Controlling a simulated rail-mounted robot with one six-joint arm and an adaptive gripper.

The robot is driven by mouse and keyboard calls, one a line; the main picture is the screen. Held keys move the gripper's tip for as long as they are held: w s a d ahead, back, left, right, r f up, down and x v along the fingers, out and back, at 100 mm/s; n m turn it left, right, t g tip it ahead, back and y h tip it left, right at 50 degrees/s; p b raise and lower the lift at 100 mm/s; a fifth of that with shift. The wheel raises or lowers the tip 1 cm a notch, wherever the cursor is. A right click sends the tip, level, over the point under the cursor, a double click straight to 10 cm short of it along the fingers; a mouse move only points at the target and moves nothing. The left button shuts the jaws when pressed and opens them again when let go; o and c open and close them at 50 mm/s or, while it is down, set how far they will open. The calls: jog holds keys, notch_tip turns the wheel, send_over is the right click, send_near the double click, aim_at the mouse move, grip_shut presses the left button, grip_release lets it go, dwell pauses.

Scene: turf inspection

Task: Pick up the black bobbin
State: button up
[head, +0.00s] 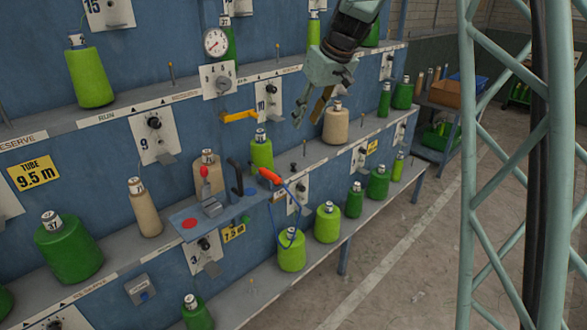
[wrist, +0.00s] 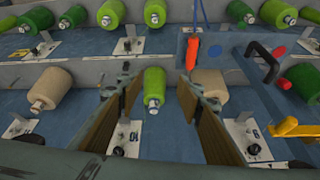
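No bobbin that I can make out as black shows in either view; those in sight are dark green, lime green or beige. My gripper (head: 312,112) hangs in front of the rack in the head view, left of a beige bobbin (head: 336,124). It is open and empty, with its two fingers well apart in the wrist view (wrist: 157,85). A lime bobbin (wrist: 155,84) shows beyond and between the fingers there, apart from them. The same lime bobbin (head: 261,153) stands on the middle shelf in the head view.
A small blue shelf (head: 180,222) with a red disc and a black handle juts out from the rack. A yellow bracket (head: 240,117) sticks out above. My lattice column fills the right side.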

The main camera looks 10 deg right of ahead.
jog(key=w+d+f+n, duration=0.1)
jog(key=w+d+f, duration=0.1)
jog(key=w+f, duration=1)
jog(key=n+p, duration=0.1)
send_near(294, 164)
notch_tip(294, 164, up, 3)
jog(key=s+d, duration=0.1)
jog(key=s, duration=0.1)
jog(key=shift+d+f+t+y, duration=0.1)
jog(key=shift+d+t+y, duration=0.05)
jog(key=shift+t+y, duration=0.2)
jog(key=shift+f, duration=0.15)
jog(key=shift+x, duration=4.2)
jog(key=shift+f, duration=0.15)
jog(key=shift+p+x, duration=0.3)
jog(key=shift+x, duration=2.1)
jog(key=shift+c, duration=0.7)
